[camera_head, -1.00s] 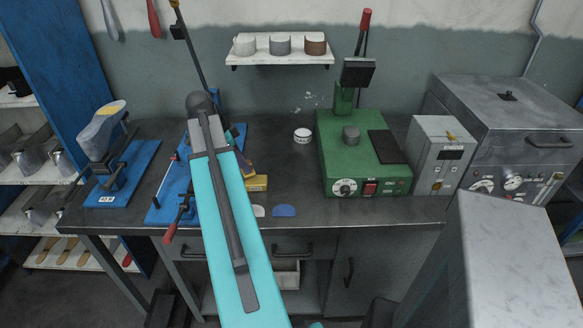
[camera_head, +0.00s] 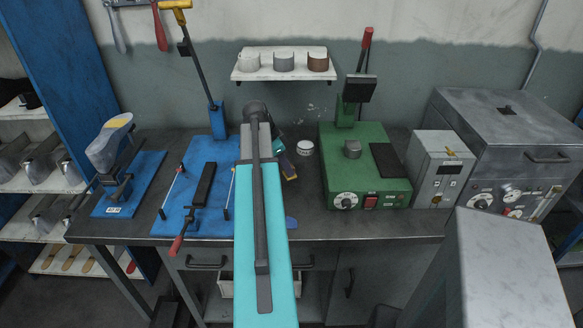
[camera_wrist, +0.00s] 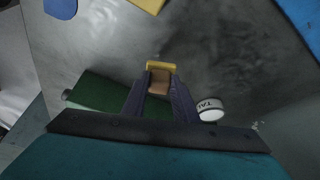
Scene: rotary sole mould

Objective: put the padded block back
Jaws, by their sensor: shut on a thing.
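My gripper (camera_head: 287,165) is above the bench, just right of the blue press plate and left of the white jar, partly hidden behind my arm in the head view. In the wrist view, the two dark fingers of my gripper (camera_wrist: 160,88) are shut on a small block with a yellow edge and a brown face, which I take to be the padded block (camera_wrist: 160,80). Its yellow part shows only slightly in the head view. The blue press plate (camera_head: 218,222) carries a dark bar (camera_head: 205,184), a red-handled clamp and a tall lever with a yellow grip.
A white jar (camera_head: 305,147) stands left of the green machine (camera_head: 372,135); it also shows in the wrist view (camera_wrist: 210,109). A shoe form on a blue stand (camera_head: 147,168) is at the left. A wall shelf (camera_head: 284,75) holds three cups. Grey boxes fill the right.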

